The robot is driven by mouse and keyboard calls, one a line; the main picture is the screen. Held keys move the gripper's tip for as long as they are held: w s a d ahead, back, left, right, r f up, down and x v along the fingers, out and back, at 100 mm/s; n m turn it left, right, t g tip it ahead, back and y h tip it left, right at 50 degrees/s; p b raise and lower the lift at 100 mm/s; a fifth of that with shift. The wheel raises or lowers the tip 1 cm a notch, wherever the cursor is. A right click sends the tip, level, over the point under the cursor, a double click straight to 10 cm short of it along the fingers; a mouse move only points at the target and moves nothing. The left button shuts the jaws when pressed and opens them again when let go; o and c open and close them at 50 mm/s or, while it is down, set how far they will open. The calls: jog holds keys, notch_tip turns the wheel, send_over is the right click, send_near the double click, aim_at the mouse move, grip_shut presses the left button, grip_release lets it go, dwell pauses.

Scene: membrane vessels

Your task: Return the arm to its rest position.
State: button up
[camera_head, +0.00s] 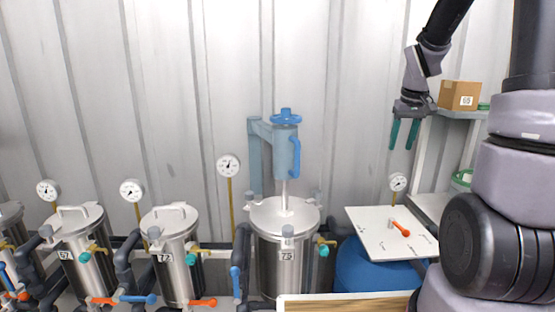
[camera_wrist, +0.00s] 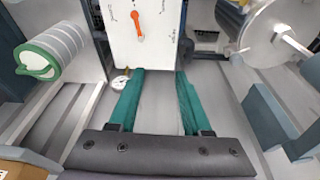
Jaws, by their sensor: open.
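My gripper (camera_head: 404,133) hangs at the upper right in the head view, with its two teal fingers pointing down and spread apart. It is open and empty, above the white panel and left of the shelf. In the wrist view the two teal fingers (camera_wrist: 158,95) are parallel with a clear gap between them, and nothing lies between them. My arm reaches in from the top right, and part of it blocks the right side of the head view.
Steel vessels stand in a row; the one marked 75 (camera_head: 285,230) has a blue press (camera_head: 285,150) above it. A white panel (camera_head: 375,245) with an orange lever (camera_head: 400,228) sits over a blue drum (camera_head: 365,275). A cardboard box (camera_head: 459,95) stands on the shelf (camera_head: 458,114) right of my gripper.

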jog(key=s+a+r+m+t, duration=0.1)
jog(key=s+a+r, duration=0.2)
jog(key=s, duration=0.3)
jog(key=s+a+r+m+t+y, duration=0.1)
jog(key=s+a+r, duration=0.3)
jog(key=s+r, duration=0.2)
jog(key=s+a+r+m+t+y, duration=0.1)
jog(key=s+a+r, duration=0.3)
jog(key=s, duration=0.4)
jog(key=shift+s+r+m+t, duration=0.25)
jog(key=shift+r+m+t, duration=0.15)
jog(key=shift+t, duration=0.2)
